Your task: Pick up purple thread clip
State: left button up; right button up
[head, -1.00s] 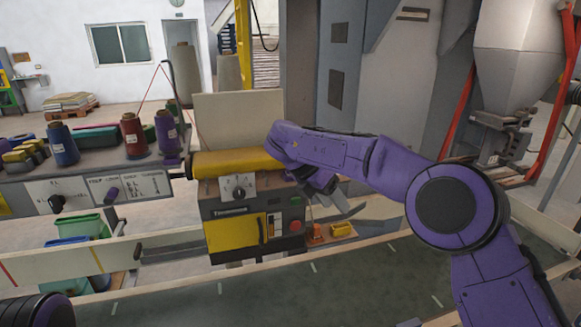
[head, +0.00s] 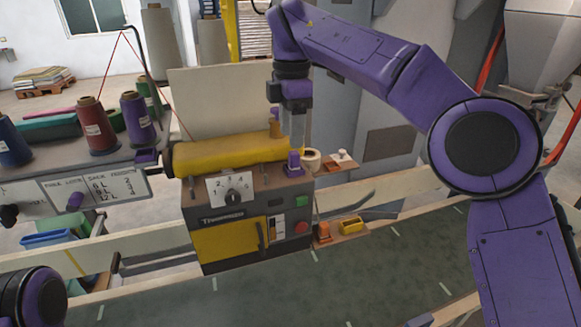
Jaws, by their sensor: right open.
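A small purple clip (head: 293,164) sits upright on the right end of the machine's top, beside the yellow cover. My right gripper (head: 297,142) points straight down just above this clip. Its jaws are open, and the fingers look pale and narrow against the grey background. I cannot tell whether the fingertips touch the clip or stop short of it. My left gripper is outside the view.
The sewing machine (head: 238,218) has a yellow roll-like cover (head: 235,154). Thread cones, including a purple one (head: 137,118), stand on the left. The conveyor (head: 385,265) in front is clear.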

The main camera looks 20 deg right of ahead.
aim_at(294, 152)
jog(key=shift+s+d+f, duration=0.1)
jog(key=shift+s+f, duration=0.15)
jog(key=shift+f, duration=0.3)
jog(key=f, duration=0.5)
jog(key=shift+w+d+f, duration=0.2)
jog(key=shift+w, duration=0.05)
jog(key=shift+s+r, duration=0.1)
jog(key=shift+c, duration=0.3)
grip_shut()
